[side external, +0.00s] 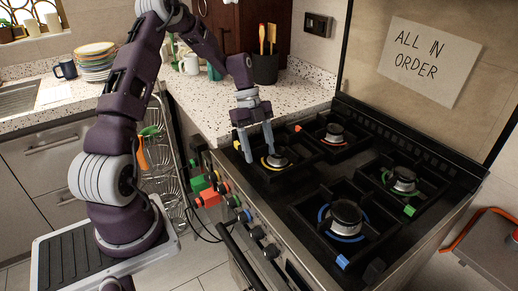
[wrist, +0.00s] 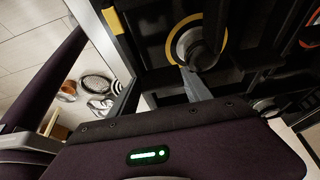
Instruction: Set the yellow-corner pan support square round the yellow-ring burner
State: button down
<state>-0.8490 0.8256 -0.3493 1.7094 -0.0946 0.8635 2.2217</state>
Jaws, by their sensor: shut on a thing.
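The yellow-ring burner (side external: 278,160) is at the near left of the hob, and its yellow ring also shows in the wrist view (wrist: 178,47). The yellow-corner pan support is a dark square frame around this burner; its yellow corner (wrist: 112,21) is at upper left in the wrist view. My gripper (side external: 256,151) points down at the support's left part, fingers on either side of its dark bars, and is shut on it. The burner lies within the frame. I cannot tell whether the support is fully seated; my gripper hides part of it.
Blue-ring (side external: 346,214), green-ring (side external: 403,180) and red-ring (side external: 335,132) burners have dark supports round them. Coloured knobs (side external: 208,192) stick out along the hob's front. A utensil pot (side external: 265,69) stands on the speckled counter (side external: 205,106) behind my gripper.

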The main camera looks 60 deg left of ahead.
jog(key=shift+f, duration=0.1)
dwell(0.3)
jog(key=shift+f, duration=0.25)
jog(key=shift+f, duration=0.15)
dwell(1.1)
jog(key=shift+f, duration=0.75)
jog(key=shift+c, duration=2)
grip_release()
jog(key=shift+c, duration=0.4)
